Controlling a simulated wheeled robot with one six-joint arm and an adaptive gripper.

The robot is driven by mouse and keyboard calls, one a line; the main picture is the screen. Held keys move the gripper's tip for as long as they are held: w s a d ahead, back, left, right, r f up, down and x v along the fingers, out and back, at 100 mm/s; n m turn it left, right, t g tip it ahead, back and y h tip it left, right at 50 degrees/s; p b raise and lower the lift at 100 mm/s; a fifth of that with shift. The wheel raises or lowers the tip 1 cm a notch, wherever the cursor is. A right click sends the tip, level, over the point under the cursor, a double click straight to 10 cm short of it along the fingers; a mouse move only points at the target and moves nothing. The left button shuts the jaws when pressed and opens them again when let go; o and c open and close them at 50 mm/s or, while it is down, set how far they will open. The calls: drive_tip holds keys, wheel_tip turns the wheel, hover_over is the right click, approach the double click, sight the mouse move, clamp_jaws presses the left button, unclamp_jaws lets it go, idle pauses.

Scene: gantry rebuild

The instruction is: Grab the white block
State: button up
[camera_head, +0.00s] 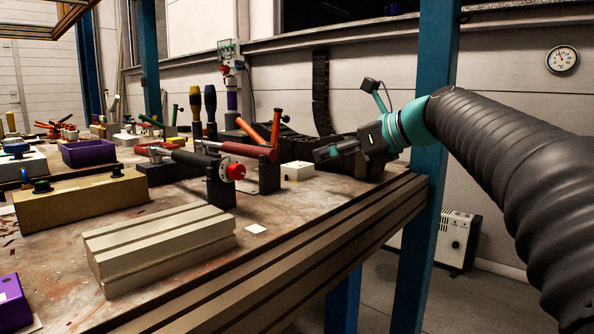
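A small white block (297,171) with a dark spot on its front lies on the workbench, right of the red-handled clamp. My gripper (322,154) is dark and points left. In the picture it is just above and right of the white block, and I see no contact between them. The view is nearly side-on and dark, so I cannot tell whether the fingers are open or shut. Nothing is visibly held.
A clamp with a red knob (235,171) stands close left of the block. A large beige grooved block (160,247) is in the foreground, with a flat white tile (255,229) beside it. A blue post (427,170) rises by the bench's right end. The bench (290,215) is bare in front of the block.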

sight(300, 164)
drive_tip(key=b+x, duration=0.1)
drive_tip(key=x, duration=1.1)
drive_tip(key=shift+w+d+f+b, duration=0.15)
drive_tip(key=shift+d+f+b, duration=0.1)
drive_tip(key=shift+b, duration=0.1)
drive_tip(key=shift+r, duration=0.1)
drive_tip(key=c, duration=1.3)
